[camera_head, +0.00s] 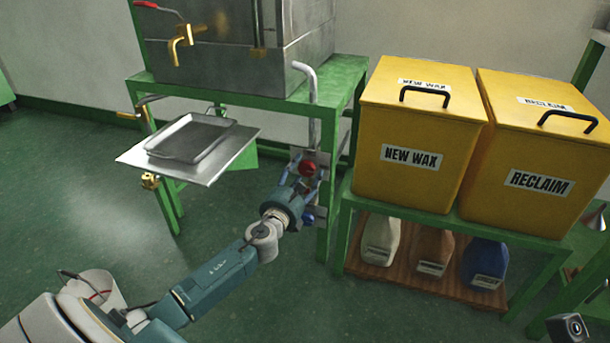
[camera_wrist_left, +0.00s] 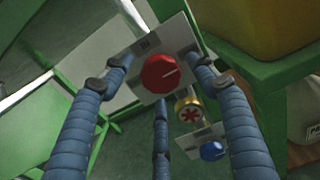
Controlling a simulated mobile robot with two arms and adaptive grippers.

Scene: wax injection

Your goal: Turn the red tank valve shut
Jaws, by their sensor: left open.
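The red round knob (camera_head: 308,167), which I take for the red tank valve, sits on a grey plate under the tank's green stand. In the left wrist view the red knob (camera_wrist_left: 160,74) has a thin light line on its face, pointing to the upper right. My left gripper (camera_head: 306,176) reaches up to it. In the left wrist view the open fingers of my left gripper (camera_wrist_left: 160,85) stand around the knob with gaps; contact cannot be told. My right gripper does not show clearly.
A blue knob (camera_wrist_left: 213,151) and a brass fitting with a red handwheel (camera_wrist_left: 189,109) sit just below the red knob. A green stand leg (camera_head: 325,190) is close on the right. A metal shelf with a grey tray (camera_head: 190,137) juts out left. Yellow bins (camera_head: 415,135) stand right.

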